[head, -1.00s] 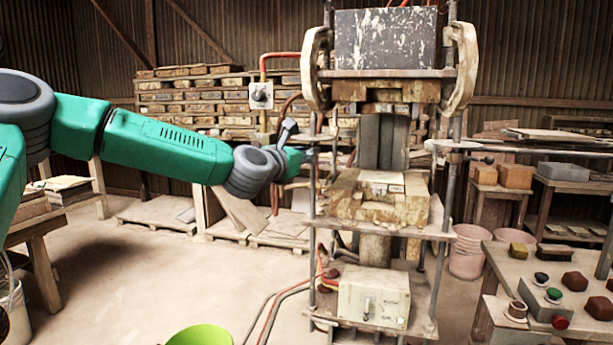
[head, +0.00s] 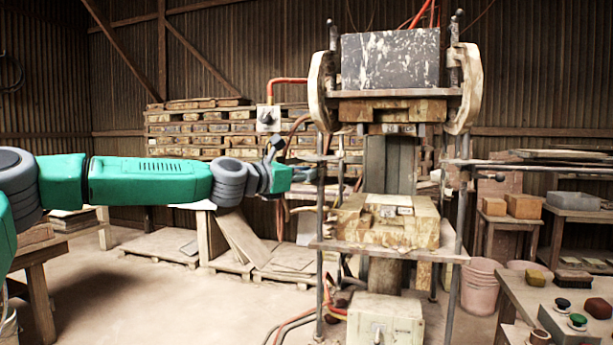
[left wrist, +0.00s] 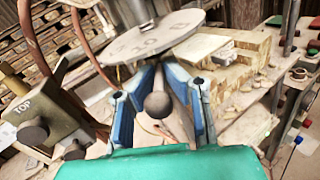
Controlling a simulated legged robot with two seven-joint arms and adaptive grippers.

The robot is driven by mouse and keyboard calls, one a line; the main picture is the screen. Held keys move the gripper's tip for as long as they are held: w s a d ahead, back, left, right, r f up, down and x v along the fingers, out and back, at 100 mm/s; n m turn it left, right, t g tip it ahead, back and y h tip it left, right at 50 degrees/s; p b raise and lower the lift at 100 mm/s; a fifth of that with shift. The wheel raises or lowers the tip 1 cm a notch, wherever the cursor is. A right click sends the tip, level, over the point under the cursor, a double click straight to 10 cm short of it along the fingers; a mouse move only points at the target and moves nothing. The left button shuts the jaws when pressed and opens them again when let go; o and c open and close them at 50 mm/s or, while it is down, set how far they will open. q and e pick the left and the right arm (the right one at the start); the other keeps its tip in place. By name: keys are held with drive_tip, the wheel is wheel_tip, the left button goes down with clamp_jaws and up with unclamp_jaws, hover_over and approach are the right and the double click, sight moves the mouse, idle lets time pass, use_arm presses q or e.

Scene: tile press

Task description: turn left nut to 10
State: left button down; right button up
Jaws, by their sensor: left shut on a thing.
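A round grey metal disc (left wrist: 150,36) with worn markings, including what reads as 10, sits at the top of the left wrist view. A dark ball-ended handle (left wrist: 157,104) lies below it, between the blue fingers of my left gripper (left wrist: 160,88). The gripper is shut on this handle. In the head view my left gripper (head: 303,172) reaches the left column (head: 320,205) of the press, at a height between its upper and lower plates. The disc is too small to make out there. My right gripper is not in view.
The press table (head: 385,245) carries a worn block (head: 390,222) right of my gripper. A box marked TOP (left wrist: 45,108) with dark knobs stands close by on the left in the wrist view. Hoses run near the gripper. A button bench (head: 515,290) stands front right.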

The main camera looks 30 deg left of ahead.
use_arm(q)
drive_tip(key=shift+a, duration=0.1)
drive_tip(key=c, duration=1.6)
unclamp_jaws()
drive_tip(key=shift+c, duration=0.2)
drive_tip(key=shift+w, duration=0.2)
drive_tip(key=v, duration=0.7)
drive_tip(key=shift+s, duration=0.2)
drive_tip(key=shift+f, duration=0.25)
